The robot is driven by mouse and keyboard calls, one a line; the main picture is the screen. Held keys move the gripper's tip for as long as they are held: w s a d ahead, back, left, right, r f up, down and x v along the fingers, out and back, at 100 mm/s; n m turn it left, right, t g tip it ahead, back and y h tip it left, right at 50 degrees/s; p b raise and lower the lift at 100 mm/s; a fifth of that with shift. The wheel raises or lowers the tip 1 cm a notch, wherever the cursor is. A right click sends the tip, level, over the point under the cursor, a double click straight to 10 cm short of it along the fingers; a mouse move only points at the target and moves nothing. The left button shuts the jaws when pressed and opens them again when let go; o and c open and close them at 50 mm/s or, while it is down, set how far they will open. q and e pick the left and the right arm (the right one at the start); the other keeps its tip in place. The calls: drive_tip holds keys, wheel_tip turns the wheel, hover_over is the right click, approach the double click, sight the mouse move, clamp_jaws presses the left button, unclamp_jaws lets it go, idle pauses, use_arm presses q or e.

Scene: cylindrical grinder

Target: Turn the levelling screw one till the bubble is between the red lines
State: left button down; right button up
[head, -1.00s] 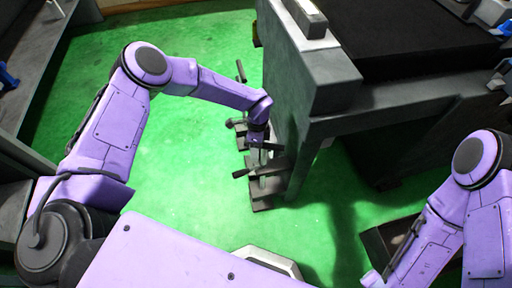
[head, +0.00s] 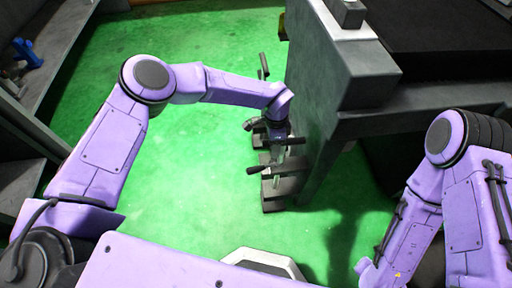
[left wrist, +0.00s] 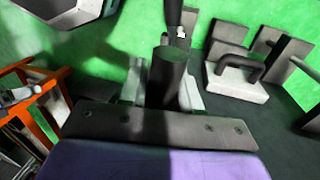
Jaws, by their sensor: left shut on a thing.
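My left gripper (head: 278,137) is low beside the grey machine's near left side, among several dark handled levelling screws. In the left wrist view its fingers (left wrist: 163,92) are shut on a dark upright cylinder, the levelling screw (left wrist: 168,75). In the head view a dark crossbar (head: 290,141) shows at the gripper; another handle (head: 257,170) sticks out nearer to me. I cannot tell the screw's number from the pictures. My right gripper is not clearly in view; only its arm shows at the right. No bubble or red lines can be made out.
The grey machine (head: 345,75) stands right of the gripper, its side wall close to it. Green floor (head: 190,165) is open to the left. A grey bench (head: 45,75) runs along the left edge. A pale block with a dark handle (left wrist: 238,85) lies close by in the wrist view.

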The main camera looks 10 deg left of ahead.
idle(0.3)
use_arm(q)
drive_tip(key=c, duration=0.9)
unclamp_jaws()
drive_tip(key=shift+d, duration=0.1)
drive_tip(key=r, duration=0.3)
drive_tip(key=w+r, duration=0.1)
drive_tip(key=r, duration=0.3)
drive_tip(key=w+r, duration=0.1)
drive_tip(key=r, duration=0.2)
drive_tip(key=shift+a+r, duration=0.2)
drive_tip(key=shift+a, duration=0.2)
